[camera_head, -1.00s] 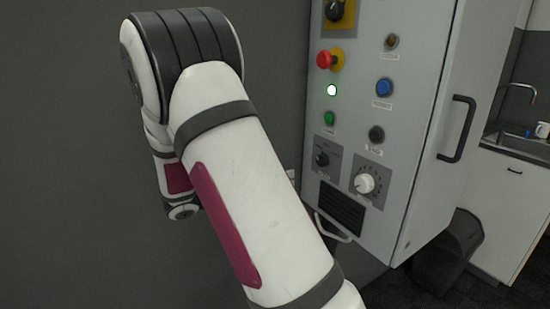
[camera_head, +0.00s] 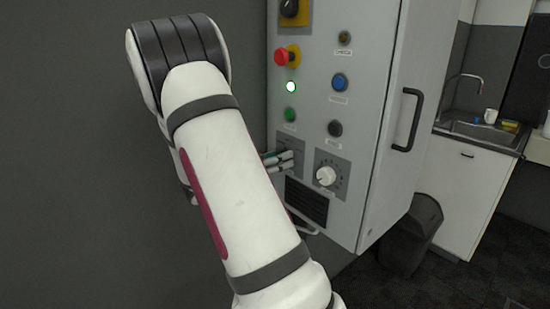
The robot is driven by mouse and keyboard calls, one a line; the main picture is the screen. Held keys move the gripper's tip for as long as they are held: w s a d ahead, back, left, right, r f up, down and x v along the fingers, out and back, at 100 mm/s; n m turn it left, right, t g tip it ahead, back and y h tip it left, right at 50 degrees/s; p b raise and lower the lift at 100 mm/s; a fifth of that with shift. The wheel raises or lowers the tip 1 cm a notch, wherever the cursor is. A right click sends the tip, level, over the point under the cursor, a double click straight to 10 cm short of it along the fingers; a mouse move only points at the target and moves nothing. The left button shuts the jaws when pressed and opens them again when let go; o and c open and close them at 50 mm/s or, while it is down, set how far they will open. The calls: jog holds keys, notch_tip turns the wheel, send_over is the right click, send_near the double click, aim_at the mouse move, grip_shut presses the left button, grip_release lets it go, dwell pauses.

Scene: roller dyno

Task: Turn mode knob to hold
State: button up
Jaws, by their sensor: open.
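A small grey plate (camera_head: 293,144) sits low on the left of the control panel. Its black knob, seen there a second ago, is now hidden behind my fingers, and the plate's lettering is too small to read. My gripper (camera_head: 288,160) is at this plate, its fingertips reaching in from the left and partly covered by my white arm. The jaws are open. I cannot tell whether the fingers touch the knob or stand around it. A white knob (camera_head: 326,176) on a marked grey plate is just to the right.
The cabinet (camera_head: 378,130) carries a red emergency button (camera_head: 287,57), a lit lamp (camera_head: 291,87), a green button (camera_head: 290,115), a blue button (camera_head: 339,82) and a black rotary switch (camera_head: 290,8). A vent (camera_head: 306,202) lies below. A handle (camera_head: 410,120) sticks out at right.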

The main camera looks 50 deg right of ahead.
jog(key=shift+d, duration=0.35)
jog(key=shift+s, duration=0.1)
jog(key=shift+s+d, duration=0.1)
jog(key=shift+d, duration=0.05)
jog(key=shift+c, duration=0.4)
jog(key=shift+s, duration=0.1)
jog(key=c, duration=1.1)
